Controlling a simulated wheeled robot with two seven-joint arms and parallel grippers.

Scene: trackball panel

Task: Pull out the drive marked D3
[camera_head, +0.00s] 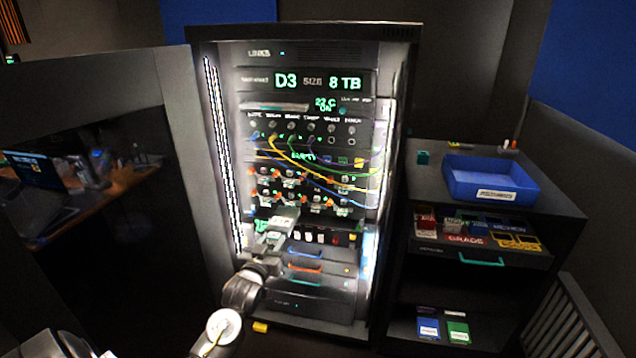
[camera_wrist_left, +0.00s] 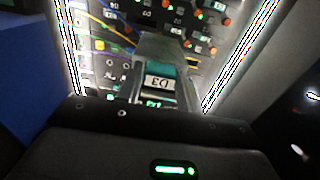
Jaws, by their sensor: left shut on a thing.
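The rack (camera_head: 398,140) stands open in the middle of the head view. Its top display reads D3, size 8 TB. My left gripper (camera_head: 280,222) is in front of the lower drive rows and covers part of them. In the left wrist view it is shut on a drive (camera_wrist_left: 158,82) whose label reads D3, upside down there, with a teal part above the label. How far this drive stands out of its slot I cannot tell. My right gripper is not in view.
Blue, yellow and green cables (camera_head: 345,178) hang across the rack's right side, above the gripper. Several other drives with orange parts (camera_head: 320,200) sit in rows. A blue tray (camera_head: 490,182) stands on the cabinet at right. The rack door (camera_head: 200,150) is at left.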

